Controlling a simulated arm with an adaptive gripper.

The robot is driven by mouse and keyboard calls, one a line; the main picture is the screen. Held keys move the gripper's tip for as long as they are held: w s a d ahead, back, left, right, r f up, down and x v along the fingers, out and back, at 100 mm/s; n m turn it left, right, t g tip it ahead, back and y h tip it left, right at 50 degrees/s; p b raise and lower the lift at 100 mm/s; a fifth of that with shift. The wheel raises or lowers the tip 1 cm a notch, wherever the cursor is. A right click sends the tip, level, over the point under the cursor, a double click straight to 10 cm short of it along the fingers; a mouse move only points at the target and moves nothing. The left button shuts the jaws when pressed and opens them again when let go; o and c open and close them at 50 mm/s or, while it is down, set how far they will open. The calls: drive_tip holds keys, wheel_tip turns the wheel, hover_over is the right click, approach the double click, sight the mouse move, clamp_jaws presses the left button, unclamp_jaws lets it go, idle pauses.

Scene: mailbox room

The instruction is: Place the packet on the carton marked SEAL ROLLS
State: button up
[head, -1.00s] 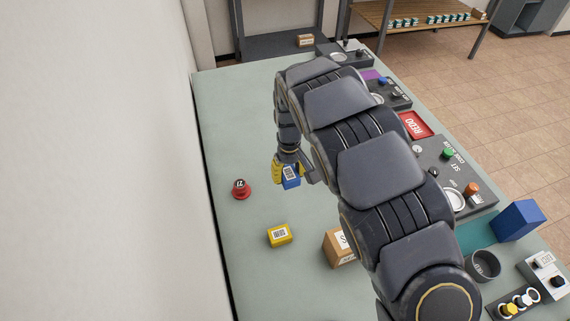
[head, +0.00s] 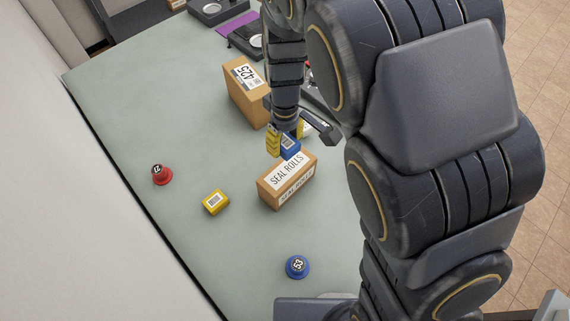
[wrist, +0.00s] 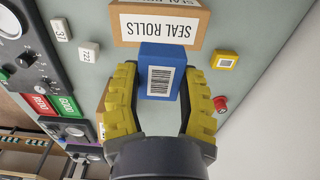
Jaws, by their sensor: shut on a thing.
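A blue packet (head: 290,148) with a white barcode label is held in my gripper (head: 286,140). In the wrist view the packet (wrist: 159,72) sits between the two yellow fingers of my gripper (wrist: 160,98). The carton marked SEAL ROLLS (head: 278,194) is a brown box standing on the table. In the head view the packet overlaps the carton's far top edge. In the wrist view the carton (wrist: 125,34) shows just beyond the packet. I cannot tell whether packet and carton touch.
A taller carton marked 425 (head: 238,100) stands behind. A yellow box (head: 215,202) and a red knobbed piece (head: 162,177) lie left of the SEAL ROLLS carton; a blue one (head: 297,268) is in front. The left of the table (head: 150,110) is mostly clear.

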sight(287, 169)
drive_tip(key=shift+s+d+f, duration=0.15)
drive_tip(key=shift+d+f, duration=0.15)
drive_tip(key=shift+f, duration=3.65)
drive_tip(key=o, duration=1)
drive_tip(key=shift+f, duration=0.15)
wheel_tip(287, 169, up, 12)
drive_tip(key=shift+r, duration=0.15)
drive_tip(key=s+d+r+m, duration=0.3)
drive_tip(key=s, duration=0.4)
drive_tip(key=s+d+r+m+g, duration=0.1)
drive_tip(key=s+d+r+m, duration=0.2)
drive_tip(key=s, duration=0.4)
drive_tip(key=s+d+r+m, duration=0.3)
drive_tip(key=s+d, duration=0.1)
drive_tip(key=s, duration=0.3)
drive_tip(key=shift+s+d+g, duration=0.25)
drive_tip(key=shift+d+g, duration=0.05)
drive_tip(key=shift+d, duration=0.1)
